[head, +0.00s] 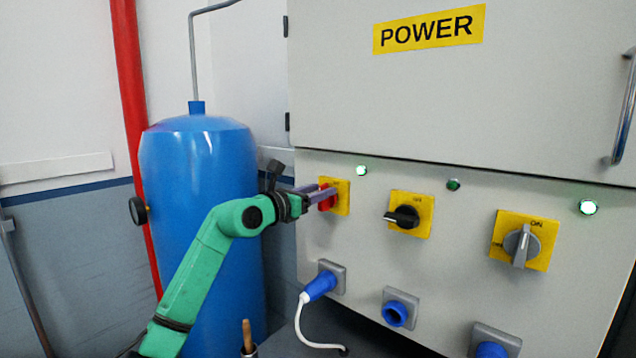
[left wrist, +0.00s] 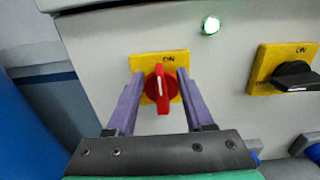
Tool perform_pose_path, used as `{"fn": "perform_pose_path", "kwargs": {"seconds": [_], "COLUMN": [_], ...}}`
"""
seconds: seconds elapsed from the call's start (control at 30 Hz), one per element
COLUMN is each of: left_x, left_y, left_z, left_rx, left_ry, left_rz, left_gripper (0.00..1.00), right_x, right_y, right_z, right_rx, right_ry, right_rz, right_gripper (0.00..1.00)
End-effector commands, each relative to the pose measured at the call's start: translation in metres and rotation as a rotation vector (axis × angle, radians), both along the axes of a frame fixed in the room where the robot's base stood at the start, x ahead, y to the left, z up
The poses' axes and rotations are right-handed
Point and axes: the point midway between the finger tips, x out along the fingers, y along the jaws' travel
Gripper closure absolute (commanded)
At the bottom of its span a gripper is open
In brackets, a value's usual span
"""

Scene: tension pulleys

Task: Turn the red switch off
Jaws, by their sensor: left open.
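The red switch (head: 327,198) sits on a yellow plate at the left of the grey power cabinet. In the left wrist view the red switch (left wrist: 159,88) has its handle upright, with a white mark near its middle, and "ON" printed above it to the right. My left gripper (head: 318,193) is at the switch, its two purple fingers either side of the handle. In the left wrist view the left gripper (left wrist: 157,82) is open, with gaps between its fingers and the red handle. My right gripper is not in view.
A lit green lamp (head: 361,171) is above and right of the red switch. A black switch (head: 403,217) and a grey switch (head: 522,245) are farther right. A blue plug (head: 320,286) with a white cable is below. A blue tank (head: 205,230) stands left.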

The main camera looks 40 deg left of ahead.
Motion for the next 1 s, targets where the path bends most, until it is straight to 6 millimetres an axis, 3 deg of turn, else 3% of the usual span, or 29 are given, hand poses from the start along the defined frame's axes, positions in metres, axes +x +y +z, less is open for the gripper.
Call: {"fn": "perform_pose_path", "kwargs": {"seconds": [0.13,0.17,0.27,0.3,0.67,1.0], "left_x": [-0.0002,-0.0002,-0.0004,-0.0004,-0.0006,-0.0009], "left_y": [0.0,0.0,0.0,0.0,0.0009,0.0056], "left_z": [-0.0013,-0.0013,-0.0012,-0.0011,-0.0011,-0.002], "left_rx": [0.0,0.0,-0.001,-0.001,-0.026,-0.208], "left_ry": [0.0,0.0,0.0,0.0,-0.001,-0.006], "left_rz": [0.0,0.0,0.0,0.0,0.0,0.0], "left_gripper": [0.47,0.55,0.93,1.0,1.0,1.0], "right_x": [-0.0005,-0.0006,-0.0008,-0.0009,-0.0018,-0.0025], "right_y": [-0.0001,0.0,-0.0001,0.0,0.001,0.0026], "right_z": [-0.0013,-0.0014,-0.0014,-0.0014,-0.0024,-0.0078], "right_rx": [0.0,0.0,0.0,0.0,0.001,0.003], "right_ry": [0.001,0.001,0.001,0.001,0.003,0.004], "right_rz": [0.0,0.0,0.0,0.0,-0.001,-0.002], "right_gripper": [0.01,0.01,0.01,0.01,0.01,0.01]}}
